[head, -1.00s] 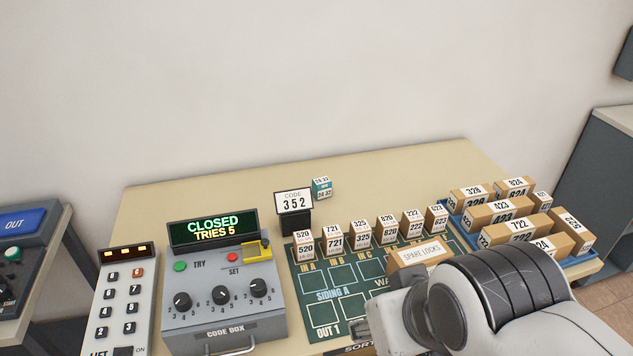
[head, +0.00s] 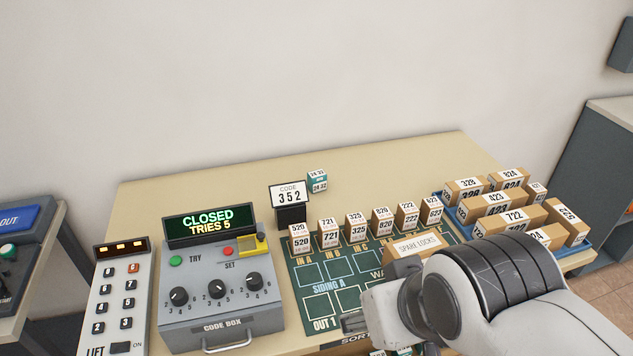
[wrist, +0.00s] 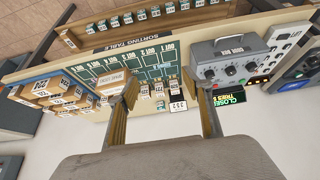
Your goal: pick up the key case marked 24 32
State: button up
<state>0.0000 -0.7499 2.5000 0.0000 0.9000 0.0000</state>
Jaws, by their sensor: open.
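The key case (head: 317,181) is a small teal and white block with 24 32 on its front. It stands at the back of the table, just right of and behind the code sign. In the wrist view, a small teal spot that looks like the key case (wrist: 160,105) shows between my fingers, beside the sign. My gripper (wrist: 167,92) is open and empty, its two fingers wide apart, well above the table. In the head view my wrist covers the front right of the table, and my fingers are mostly hidden.
The code sign (head: 290,196) reading 352 stands close to the key case. A row of small numbered boxes (head: 383,223) stands on the green sorting mat (head: 322,306). The code box (head: 222,292) is to the left. A blue tray (head: 446,212) of brown boxes is right.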

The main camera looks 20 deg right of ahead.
jog(key=shift+w, duration=0.1)
dwell(0.3)
jog(key=w+a+r+m+y, duration=0.1)
jog(key=w+a+m+y, duration=0.2)
jog(key=w, duration=0.4)
jog(key=w+a+r+m+y, duration=0.2)
jog(key=w+a+m, duration=0.1)
jog(key=w+a, duration=0.3)
jog(key=m+t+h, duration=0.2)
jog(key=m+t, duration=0.5)
jog(key=m, duration=1.5)
send_over(320, 178)
jog(key=s, duration=0.7)
notch_tip(320, 178, down, 14)
jog(key=f, duration=0.1)
jog(key=f+m, duration=0.1)
jog(key=w+f+m, duration=0.1)
jog(key=f+m, duration=0.1)
jog(key=d+f+m, duration=0.1)
jog(key=f, duration=0.1)
jog(key=shift+w+f+m, duration=0.15)
jog(key=shift+w+m, duration=0.2)
jog(key=shift+m, duration=0.05)
jog(key=shift+w+a+f+m+t+h, duration=0.15)
jog(key=shift+f+m+t+h, duration=0.2)
jog(key=shift+f+m, duration=0.25)
